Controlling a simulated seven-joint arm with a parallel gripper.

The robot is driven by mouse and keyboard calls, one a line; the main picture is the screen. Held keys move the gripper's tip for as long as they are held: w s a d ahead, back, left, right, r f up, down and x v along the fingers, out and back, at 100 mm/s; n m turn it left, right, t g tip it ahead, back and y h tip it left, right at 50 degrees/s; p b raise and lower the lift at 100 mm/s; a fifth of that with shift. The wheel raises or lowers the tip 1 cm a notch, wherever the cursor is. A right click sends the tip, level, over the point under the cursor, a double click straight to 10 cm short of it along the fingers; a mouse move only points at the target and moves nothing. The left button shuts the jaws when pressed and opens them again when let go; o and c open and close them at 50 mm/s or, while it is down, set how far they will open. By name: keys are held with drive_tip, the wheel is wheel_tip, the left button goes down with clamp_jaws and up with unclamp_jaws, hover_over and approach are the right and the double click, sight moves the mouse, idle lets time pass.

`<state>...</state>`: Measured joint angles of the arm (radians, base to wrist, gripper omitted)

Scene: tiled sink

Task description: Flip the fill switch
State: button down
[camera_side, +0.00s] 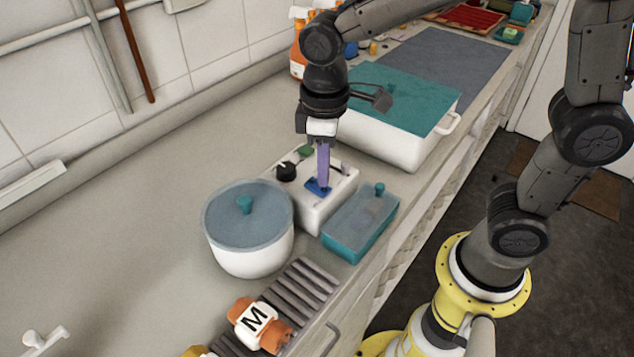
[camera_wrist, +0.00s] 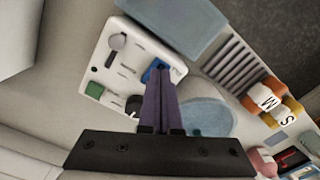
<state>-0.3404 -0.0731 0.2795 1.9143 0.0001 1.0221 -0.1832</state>
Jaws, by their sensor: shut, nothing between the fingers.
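A white control box (camera_side: 311,214) stands on the counter; it also shows in the wrist view (camera_wrist: 108,72). On its top are a blue switch (camera_side: 313,186), a black knob (camera_side: 286,171), a green button (camera_side: 304,151) and, in the wrist view, a grey lever (camera_wrist: 116,43). No label is readable, so I cannot tell for sure which one is the fill switch. My gripper (camera_side: 322,187) points down with its purple fingers shut and empty. The fingertips are at the blue switch and partly hide it in the wrist view (camera_wrist: 154,71). I cannot tell whether they touch it.
A white pot (camera_side: 246,258) with a blue lid stands left of the box, and a teal lidded container (camera_side: 361,222) stands right of it. A large white tub (camera_side: 385,142) is behind.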

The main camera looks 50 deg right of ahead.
sight(323, 189)
drive_tip(key=shift+r, duration=2.7)
drive_tip(key=s+d+r+m+t, duration=0.3)
drive_tip(key=s+d+r, duration=0.2)
drive_tip(key=s+d, duration=0.25)
drive_tip(key=s+d+f+m+t, duration=0.2)
drive_tip(key=s+d+f+m, duration=0.1)
drive_tip(key=s+f, duration=0.1)
drive_tip(key=shift+s+f+t, duration=0.2)
drive_tip(key=shift+s+t, duration=0.1)
drive_tip(key=shift+s, duration=0.6)
drive_tip(key=c, duration=1.6)
unclamp_jaws()
